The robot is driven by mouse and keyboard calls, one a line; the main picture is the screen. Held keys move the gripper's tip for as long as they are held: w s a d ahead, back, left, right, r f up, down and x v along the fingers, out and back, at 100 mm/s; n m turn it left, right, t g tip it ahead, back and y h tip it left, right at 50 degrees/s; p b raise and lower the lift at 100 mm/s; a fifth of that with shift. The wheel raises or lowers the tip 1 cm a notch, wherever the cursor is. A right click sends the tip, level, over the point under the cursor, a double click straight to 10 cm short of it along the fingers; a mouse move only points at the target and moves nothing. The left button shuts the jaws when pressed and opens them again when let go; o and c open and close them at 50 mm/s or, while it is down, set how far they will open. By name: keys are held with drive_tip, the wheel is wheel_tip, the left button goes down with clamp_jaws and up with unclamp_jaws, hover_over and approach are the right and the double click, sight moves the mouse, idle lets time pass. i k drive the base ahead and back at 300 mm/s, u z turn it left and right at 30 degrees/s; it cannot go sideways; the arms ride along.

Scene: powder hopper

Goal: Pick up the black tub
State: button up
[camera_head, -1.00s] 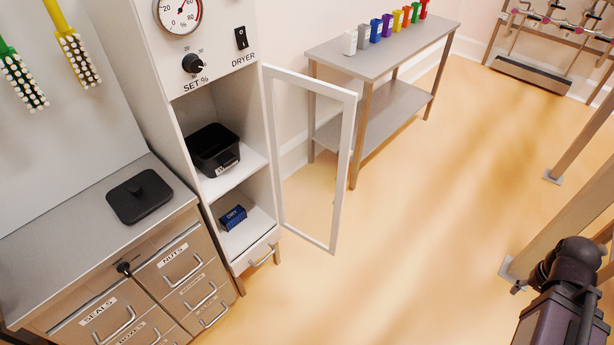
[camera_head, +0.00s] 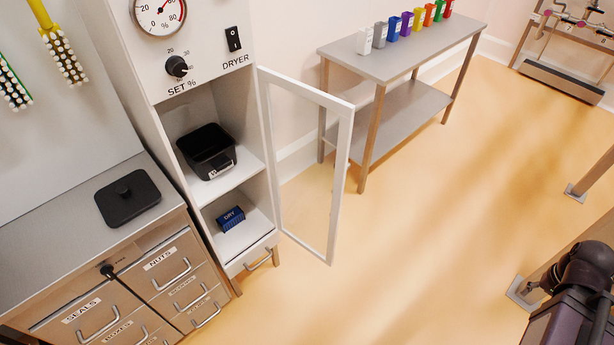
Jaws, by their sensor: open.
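The black tub (camera_head: 207,152) stands upright on the upper shelf of the white dryer cabinet (camera_head: 236,178). It is open at the top and has a small white label on its front. The cabinet's glass-framed door (camera_head: 341,185) stands wide open to the right. A flat black lid with a knob (camera_head: 128,197) lies on the grey counter to the left, apart from the tub. A dark part of my arm shows at the lower right, far from the tub. My gripper cannot be made out.
A blue box marked DRY (camera_head: 230,219) sits on the lower shelf. Drawers (camera_head: 97,316) are below the counter (camera_head: 50,237). A grey side table (camera_head: 402,52) with several coloured containers stands behind the door. The floor (camera_head: 420,250) in front is clear.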

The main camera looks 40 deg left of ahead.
sight(209, 151)
drive_tip(key=z, duration=0.05)
drive_tip(key=i, duration=2.75)
drive_tip(key=z, duration=0.65)
drive_tip(key=k, duration=0.1)
drive_tip(key=u, duration=2.95)
